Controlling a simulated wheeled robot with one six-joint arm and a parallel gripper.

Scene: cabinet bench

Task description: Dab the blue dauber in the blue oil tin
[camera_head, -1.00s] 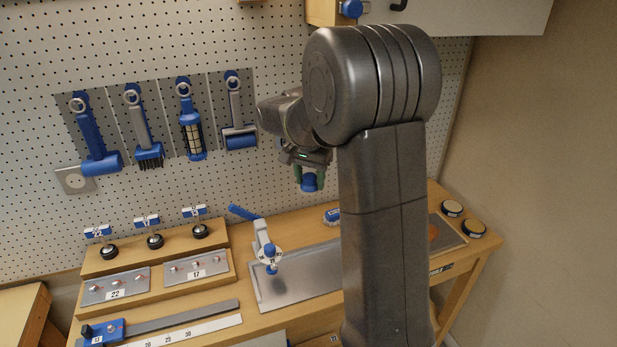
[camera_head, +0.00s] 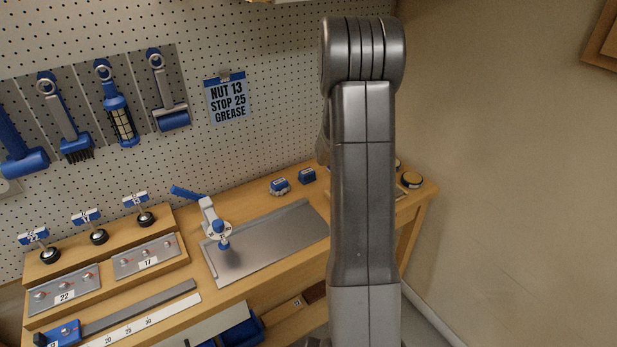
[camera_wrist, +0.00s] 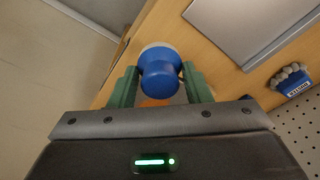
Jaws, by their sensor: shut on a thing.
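My gripper (camera_wrist: 160,88) is shut on the blue dauber (camera_wrist: 160,75), a rounded blue knob with a pale rim at its far side, between green fingers in the wrist view. The arm hides the gripper and dauber in the head view. I cannot pick out the blue oil tin for certain. A round, dark-sided tin with a yellowish top (camera_head: 411,179) stands at the bench's right end, with another partly hidden behind my arm. An orange patch (camera_wrist: 155,102) shows just below the dauber in the wrist view.
A metal plate (camera_head: 270,243) carries a blue-handled clamp (camera_head: 212,215). Tools hang on the pegboard, beside a blue sign (camera_head: 228,97).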

